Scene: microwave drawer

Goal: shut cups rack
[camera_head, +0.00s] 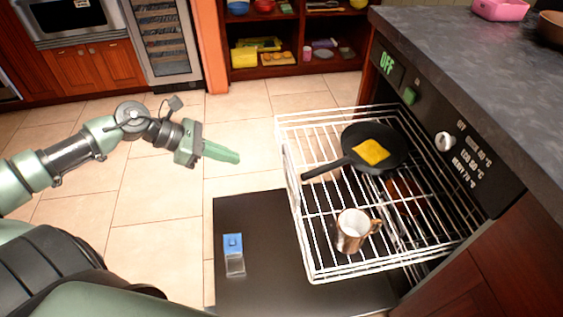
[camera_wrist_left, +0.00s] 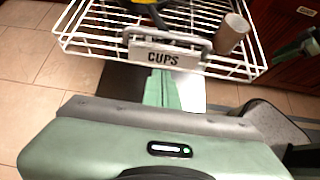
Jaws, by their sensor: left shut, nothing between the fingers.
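The cups rack (camera_head: 308,245) is a white wire rack pulled out of the dishwasher on the right. In the left wrist view its front handle plate (camera_wrist_left: 163,55) reads "CUPS". A metallic mug (camera_head: 350,236) stands in the rack. A black pan (camera_head: 390,150) with a yellow sponge-like piece (camera_head: 371,151) on it lies farther back in the rack. My left gripper (camera_head: 237,157) is shut and empty, apart from the rack, to the left of its front. In the left wrist view its fingers (camera_wrist_left: 161,78) point toward the label plate.
The open dishwasher door (camera_head: 265,275) lies low below the rack, with a blue-topped dispenser (camera_head: 233,245) on it. The counter (camera_head: 470,60) stands above the opening. Tiled floor (camera_head: 245,120) is clear around my left gripper. A shelf with several items stands behind.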

